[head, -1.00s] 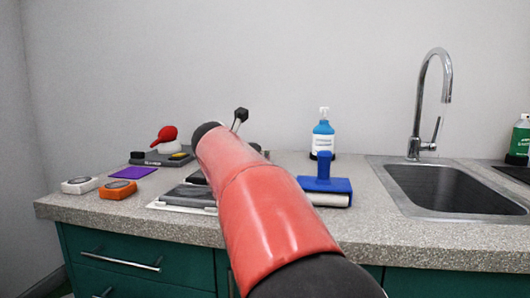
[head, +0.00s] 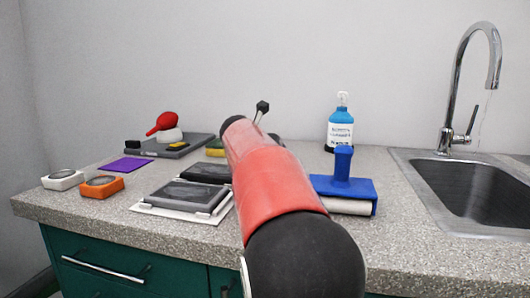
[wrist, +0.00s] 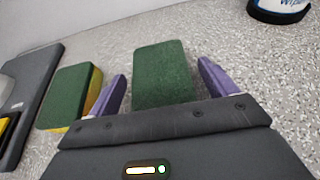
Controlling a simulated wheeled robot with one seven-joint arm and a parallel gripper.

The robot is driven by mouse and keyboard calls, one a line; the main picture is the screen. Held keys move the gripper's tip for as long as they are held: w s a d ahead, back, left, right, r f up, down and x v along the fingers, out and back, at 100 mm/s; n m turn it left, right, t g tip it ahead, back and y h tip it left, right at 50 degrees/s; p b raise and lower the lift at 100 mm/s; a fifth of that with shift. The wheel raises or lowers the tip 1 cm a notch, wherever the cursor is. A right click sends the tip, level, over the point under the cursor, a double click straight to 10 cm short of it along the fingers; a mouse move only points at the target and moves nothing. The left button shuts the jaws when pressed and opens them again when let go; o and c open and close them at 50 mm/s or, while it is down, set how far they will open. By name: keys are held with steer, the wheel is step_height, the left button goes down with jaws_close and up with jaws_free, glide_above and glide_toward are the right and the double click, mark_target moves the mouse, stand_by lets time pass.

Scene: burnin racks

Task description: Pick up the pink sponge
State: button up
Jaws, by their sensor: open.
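No pink surface shows in either view. In the wrist view a block with a dark green top (wrist: 165,68) lies on the counter, in line with the gap between my gripper's purple fingers. Its side colour is hidden. My gripper (wrist: 160,80) is open, with a finger to each side of the block's near end; I cannot tell whether they touch it or are above it. A second green-topped sponge (wrist: 70,95) with a yellow side lies left of the left finger. In the head view my arm hides my gripper and the green block.
A grey tray (wrist: 24,85) lies at far left in the wrist view. The head view shows a blue roller (head: 343,186), a blue bottle (head: 340,130), a sink (head: 470,200), a purple sheet (head: 125,166), orange (head: 102,186) and white (head: 63,180) boxes, and a dark pad (head: 186,195).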

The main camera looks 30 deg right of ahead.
steer(key=shift+x, duration=0.8)
steer(key=shift+c, duration=0.5)
steer(key=c, duration=1)
steer(key=shift+o, duration=0.2)
steer(key=shift+r, duration=0.1)
step_height(320, 180, up, 20)
steer(key=p, duration=0.5)
